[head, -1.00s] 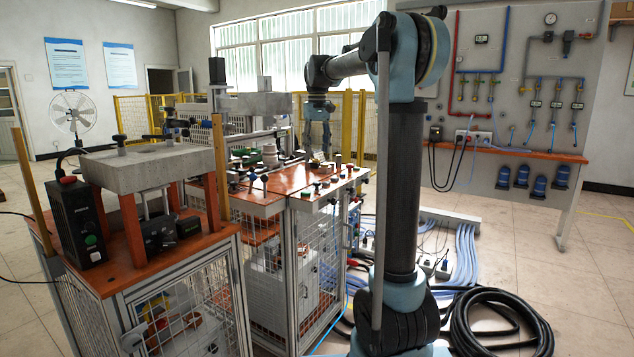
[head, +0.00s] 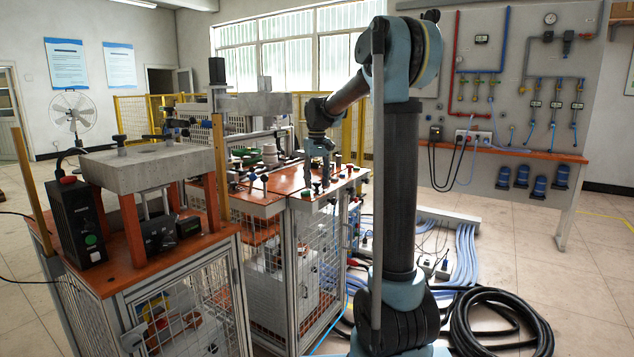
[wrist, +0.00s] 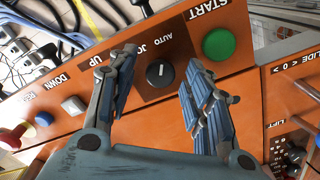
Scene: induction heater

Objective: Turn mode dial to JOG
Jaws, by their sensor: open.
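The mode dial (wrist: 160,72) is a round black knob with a white mark on a dark brown plate, in the middle of the wrist view. The labels AUTO (wrist: 174,42) and JOG (wrist: 143,48) show upside down beyond it. Its setting cannot be read surely. My gripper (wrist: 161,62) is open and empty, with one finger to each side of the dial in the picture. Whether the fingers touch or surround it cannot be told. In the head view, my gripper (head: 321,184) is low over the orange panel (head: 345,182); the dial cannot be made out there.
A green START button (wrist: 218,44) is right of the dial. A white button (wrist: 74,105), a blue button (wrist: 43,119) and a red button (wrist: 12,137) are left. A black knob (wrist: 294,155) sits lower right. Cables (wrist: 40,45) lie beyond the panel's edge.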

